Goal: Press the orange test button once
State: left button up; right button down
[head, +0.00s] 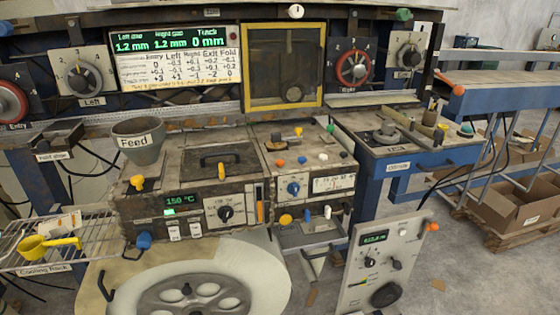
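No label reading "test" is legible, so I cannot tell which orange part is the test button. A small round orange button (280,163) sits on the top of the grey middle console (262,150), beside a white one. An orange knob (432,226) sticks out at the upper right edge of the free-standing grey panel (405,250). An orange ball-shaped knob (459,90) is on the near corner of the right-hand bench. A yellow-orange knob (285,220) is on the lower front of the middle console. Neither of my grippers is in view.
A grey funnel labelled Feed (138,150) stands over the left unit with a green display (182,198). A wire cooling rack (85,225) is at left. A large pale wheel (190,285) fills the front. Cardboard boxes (515,205) lie at right. Open floor shows at lower right.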

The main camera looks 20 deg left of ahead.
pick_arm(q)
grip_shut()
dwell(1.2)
